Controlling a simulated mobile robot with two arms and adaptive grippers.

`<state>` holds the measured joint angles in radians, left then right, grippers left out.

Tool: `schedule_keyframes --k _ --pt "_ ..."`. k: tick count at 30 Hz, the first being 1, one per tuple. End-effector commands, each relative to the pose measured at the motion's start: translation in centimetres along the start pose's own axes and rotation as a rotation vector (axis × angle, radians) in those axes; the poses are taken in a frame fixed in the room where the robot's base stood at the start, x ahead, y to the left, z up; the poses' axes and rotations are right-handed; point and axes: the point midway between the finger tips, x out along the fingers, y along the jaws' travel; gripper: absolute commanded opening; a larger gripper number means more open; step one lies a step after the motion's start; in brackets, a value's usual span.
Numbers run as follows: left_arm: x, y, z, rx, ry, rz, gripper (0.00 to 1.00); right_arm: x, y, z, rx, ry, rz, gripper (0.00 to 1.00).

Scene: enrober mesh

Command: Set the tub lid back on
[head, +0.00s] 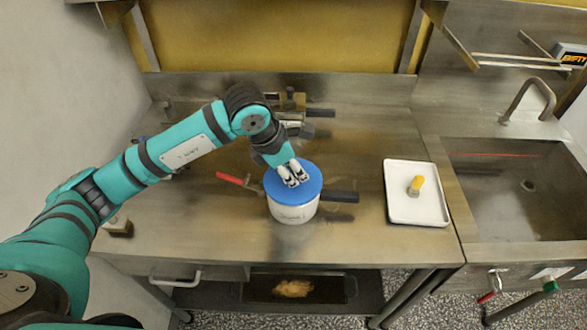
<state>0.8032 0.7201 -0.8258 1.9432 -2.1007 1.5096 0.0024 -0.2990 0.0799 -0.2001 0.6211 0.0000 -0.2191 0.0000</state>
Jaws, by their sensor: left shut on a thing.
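The white tub (293,212) stands on the steel worktop near its front edge. The blue lid (308,187) is on top of the tub, covering its mouth and looking about level. I cannot tell whether it is fully seated. My left gripper (293,180) reaches down from the left and is shut on the lid at its top, near the middle. The fingers hide the part of the lid they hold. My right gripper is not in view.
A red-handled tool (230,178) lies left of the tub, and a dark bar (340,196) sticks out at its right. Metal fittings (290,103) stand behind. A sink (520,195) is at the right.

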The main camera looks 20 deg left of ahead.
Motion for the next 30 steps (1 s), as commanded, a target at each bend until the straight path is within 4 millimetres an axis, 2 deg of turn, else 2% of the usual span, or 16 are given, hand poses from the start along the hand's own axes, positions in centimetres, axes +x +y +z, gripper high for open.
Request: schedule_keyframes --k 30 --pt "0.10 -0.04 -0.05 0.000 0.000 0.000 0.00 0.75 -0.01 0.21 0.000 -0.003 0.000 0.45"
